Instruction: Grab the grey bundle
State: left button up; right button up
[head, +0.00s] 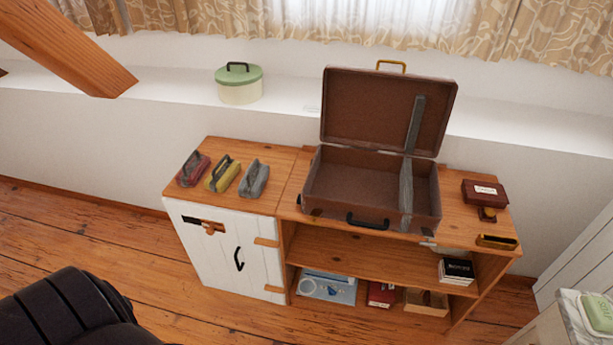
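The grey bundle (254,179) lies on the left part of the wooden cabinet top (285,160). It is a long, soft-looking roll with a dark handle or strap on top. It is the rightmost of three similar bundles, beside the yellow bundle (223,175) and apart from it. The red bundle (193,170) lies farther left. Neither of my grippers is in view, and nothing touches the grey bundle.
An open brown suitcase (388,112) with a grey strap stands right of the bundles. A small dark red box (485,192) sits at the right end. A green-lidded round box (239,84) stands on the ledge behind. A wooden beam (65,48) slants across the upper left.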

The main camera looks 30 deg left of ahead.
aim_at(254, 181)
jog(key=j+z, duration=0.5)
jog(key=k+j+z, duration=0.1)
jog(key=j+z, duration=0.35)
jog(key=j, duration=0.15)
jog(key=k+j+z, duration=0.15)
jog(key=j+z, duration=0.35)
